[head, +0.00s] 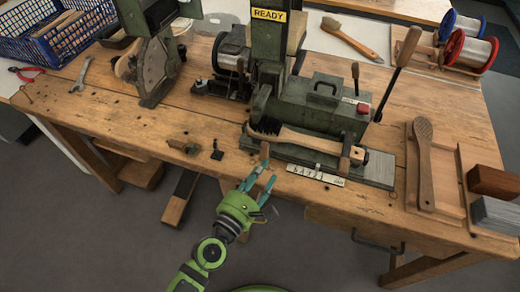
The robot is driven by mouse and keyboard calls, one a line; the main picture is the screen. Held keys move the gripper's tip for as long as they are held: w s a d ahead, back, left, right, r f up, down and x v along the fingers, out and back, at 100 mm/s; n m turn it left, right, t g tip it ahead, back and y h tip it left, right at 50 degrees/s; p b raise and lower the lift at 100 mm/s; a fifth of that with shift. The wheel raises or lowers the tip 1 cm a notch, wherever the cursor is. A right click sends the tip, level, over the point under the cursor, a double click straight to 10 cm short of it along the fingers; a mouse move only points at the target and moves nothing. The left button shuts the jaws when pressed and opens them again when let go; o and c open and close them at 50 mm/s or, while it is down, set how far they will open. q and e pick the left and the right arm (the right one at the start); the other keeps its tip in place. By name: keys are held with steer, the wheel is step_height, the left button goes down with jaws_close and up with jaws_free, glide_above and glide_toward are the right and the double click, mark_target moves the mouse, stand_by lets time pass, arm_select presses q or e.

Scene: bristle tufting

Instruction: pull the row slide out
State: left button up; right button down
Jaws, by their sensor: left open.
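The green tufting machine (310,108) stands on the wooden bench, with a "READY" sign on its upright. At its front, a wooden brush (300,138) with dark bristles lies along what looks like the row slide (378,168), a grey plate at the machine's foot. A small wooden knob or handle (264,152) stands at the left end of the brush. A pale marked scale strip (316,175) lies along the front. My left gripper (266,175) is open and empty, its teal fingers just below the wooden knob, near the bench's front edge. I cannot tell whether they touch it.
A blue crate (50,35) stands at the back left, with pliers (25,74) and a wrench (80,76) near it. Wire spools (470,50) stand at the back right. The bench's front left is mostly clear.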

mark_target(262, 153)
arm_select(q)
steer(key=n+y, duration=0.1)
steer(key=n, duration=0.1)
steer(key=w+a+n+t, duration=0.1)
steer(key=n, duration=0.1)
steer(key=a+n+y, duration=0.1)
steer(key=n, duration=0.2)
steer(key=shift+w+t+y, duration=0.3)
steer(key=shift+w+d+n, duration=0.1)
steer(key=shift+w+n, duration=0.2)
steer(key=p+x, duration=0.1)
steer(key=x, duration=0.5)
steer(key=shift+w, duration=0.15)
jaws_close()
steer(key=shift+d, duration=0.1)
